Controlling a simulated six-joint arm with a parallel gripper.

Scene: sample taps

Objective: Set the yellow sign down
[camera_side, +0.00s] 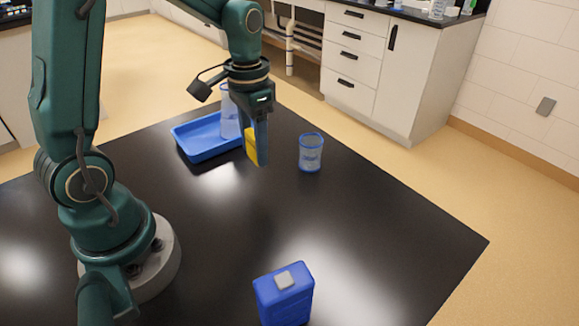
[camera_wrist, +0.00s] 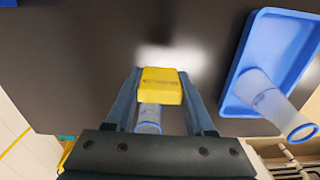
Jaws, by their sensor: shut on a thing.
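The yellow sign (camera_side: 251,147) is a small block, partly hidden by my fingers in the side view. My gripper (camera_side: 262,158) is shut on it and points down over the far part of the black table. In the wrist view the sign (camera_wrist: 161,85) sits between the tips of my two fingers (camera_wrist: 160,92), its yellow face with faint dark marks toward the camera. I cannot tell how large any gap is between the sign and the table.
A clear blue-rimmed cup (camera_side: 311,153) stands just right of my gripper. Left of it is a blue tray (camera_side: 190,150) with a clear tall vessel (camera_side: 229,115) in it. A blue box with a grey top (camera_side: 285,297) stands at the front. The table's middle (camera_side: 300,220) is clear.

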